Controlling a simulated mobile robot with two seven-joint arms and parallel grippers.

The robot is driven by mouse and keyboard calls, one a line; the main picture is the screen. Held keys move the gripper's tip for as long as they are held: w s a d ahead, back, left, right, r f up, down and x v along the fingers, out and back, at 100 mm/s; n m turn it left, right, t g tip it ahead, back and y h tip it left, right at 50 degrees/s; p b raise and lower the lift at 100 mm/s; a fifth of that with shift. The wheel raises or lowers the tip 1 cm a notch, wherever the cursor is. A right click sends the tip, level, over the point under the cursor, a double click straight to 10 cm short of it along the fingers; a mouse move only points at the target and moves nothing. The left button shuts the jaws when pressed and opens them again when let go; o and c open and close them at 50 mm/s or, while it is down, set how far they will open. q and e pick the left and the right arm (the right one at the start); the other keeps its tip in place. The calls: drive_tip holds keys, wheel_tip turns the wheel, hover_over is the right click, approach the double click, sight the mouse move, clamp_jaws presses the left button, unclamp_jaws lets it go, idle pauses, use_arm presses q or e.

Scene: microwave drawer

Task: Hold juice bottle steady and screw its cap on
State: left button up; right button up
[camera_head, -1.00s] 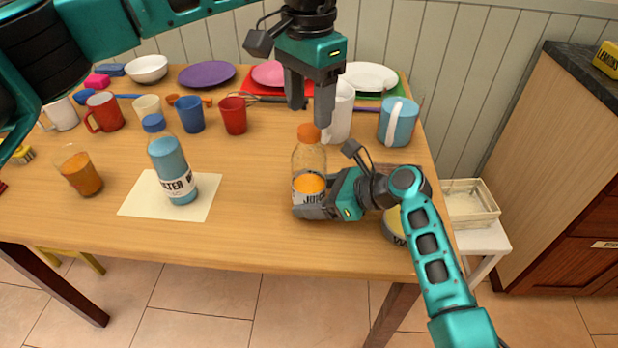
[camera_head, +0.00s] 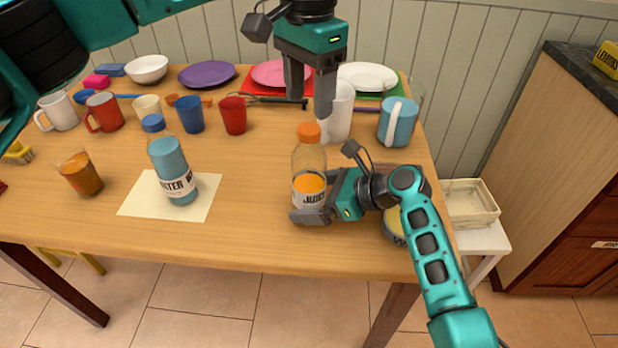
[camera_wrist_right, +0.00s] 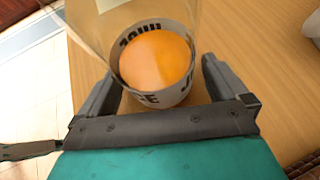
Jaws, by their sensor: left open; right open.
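The juice bottle (camera_head: 310,166) is clear, with orange juice low inside and a dark-lettered white label. It stands upright on the table. Its orange cap (camera_head: 309,132) sits on top of the neck; whether it is tight cannot be told. My left gripper (camera_head: 311,108) is open and points down just above the cap, empty. My right gripper (camera_head: 318,208) is low at the bottle's label. In the right wrist view its open fingers (camera_wrist_right: 165,92) lie on either side of the bottle's lower part (camera_wrist_right: 158,65), with a small gap showing at the right finger.
A blue water bottle (camera_head: 170,165) stands on a paper sheet (camera_head: 135,200) at left. A white pitcher (camera_head: 340,112) and a blue mug (camera_head: 397,122) stand close behind the juice bottle. A can (camera_head: 397,229) is partly hidden by my right arm. Bare table lies left of the bottle.

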drive_tip(key=v, duration=1.2)
drive_tip(key=shift+f, duration=0.1)
